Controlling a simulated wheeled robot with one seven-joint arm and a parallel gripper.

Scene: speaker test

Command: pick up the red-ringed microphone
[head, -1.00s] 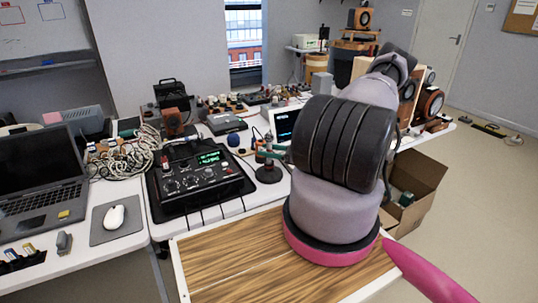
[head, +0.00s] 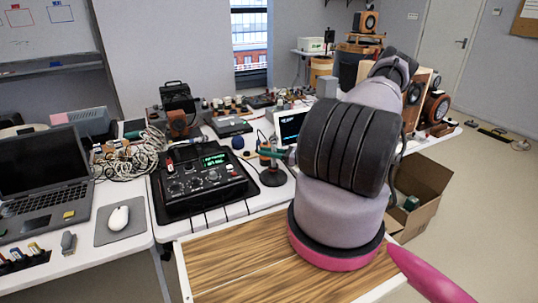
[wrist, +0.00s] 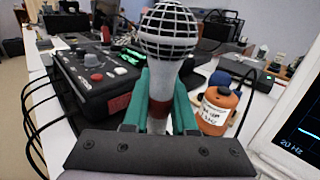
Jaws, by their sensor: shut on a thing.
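The red-ringed microphone (wrist: 168,28) stands in the middle of the wrist view, with a round wire-grille head, a pale body and a dark red ring (wrist: 158,108). The teal fingers of my gripper (wrist: 160,84) are on either side of its body below the head, shut on it. In the head view my gripper (head: 279,154) shows as a small bit of teal beside my dark wrist, near a round black base (head: 272,177). My arm hides much of that spot. The microphone's lower end is hidden in the wrist view.
A black control box (head: 200,178) lies close left of my gripper, with cables in front. An orange labelled bottle (wrist: 218,112) stands close right of the microphone. A lit screen (wrist: 297,118) is further right. A laptop (head: 42,170) and mouse (head: 118,217) are at left.

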